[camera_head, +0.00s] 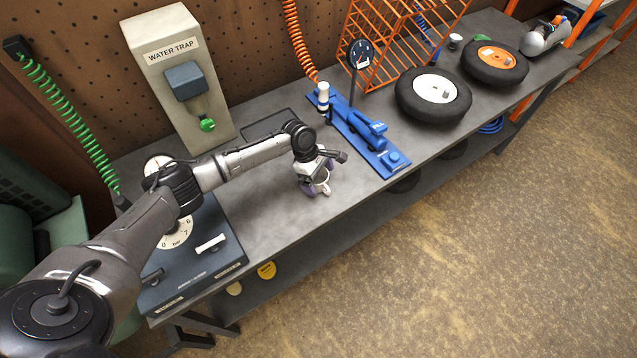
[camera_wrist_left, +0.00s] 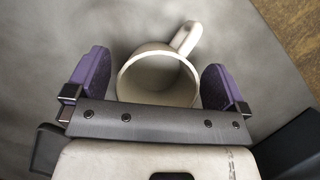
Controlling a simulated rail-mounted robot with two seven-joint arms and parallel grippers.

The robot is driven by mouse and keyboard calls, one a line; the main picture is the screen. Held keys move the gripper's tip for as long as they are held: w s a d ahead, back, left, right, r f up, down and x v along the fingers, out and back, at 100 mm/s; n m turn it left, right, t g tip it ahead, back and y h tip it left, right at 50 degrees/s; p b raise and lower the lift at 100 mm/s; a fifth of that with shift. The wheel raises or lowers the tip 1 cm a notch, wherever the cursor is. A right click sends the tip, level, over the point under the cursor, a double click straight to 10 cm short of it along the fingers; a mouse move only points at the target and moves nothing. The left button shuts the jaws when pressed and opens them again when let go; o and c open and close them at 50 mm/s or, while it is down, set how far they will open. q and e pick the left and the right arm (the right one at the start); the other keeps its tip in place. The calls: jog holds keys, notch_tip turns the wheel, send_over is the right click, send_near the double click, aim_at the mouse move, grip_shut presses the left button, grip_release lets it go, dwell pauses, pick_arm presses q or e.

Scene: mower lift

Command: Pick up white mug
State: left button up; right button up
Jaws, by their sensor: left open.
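The white mug (camera_wrist_left: 157,78) stands on the grey workbench, seen from above in the left wrist view with its handle pointing up and to the right. In the head view the mug (camera_head: 323,187) is mostly hidden under my left gripper (camera_head: 316,188). The left gripper also shows in the left wrist view (camera_wrist_left: 157,85), open, with one purple finger pad on each side of the mug. A narrow gap shows between each pad and the mug wall. My right gripper is in neither view.
A blue tool (camera_head: 365,135) lies on the bench right of the mug, with wheels (camera_head: 433,95) beyond it. A grey gauge panel (camera_head: 205,262) is to the left and a water trap (camera_head: 178,75) stands behind. Bare bench surrounds the mug, and its front edge is close.

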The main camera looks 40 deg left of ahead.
pick_arm(q)
jog(key=shift+c, duration=0.7)
jog(key=c, duration=0.8)
jog(key=shift+c, duration=0.2)
jog(key=shift+r, duration=0.1)
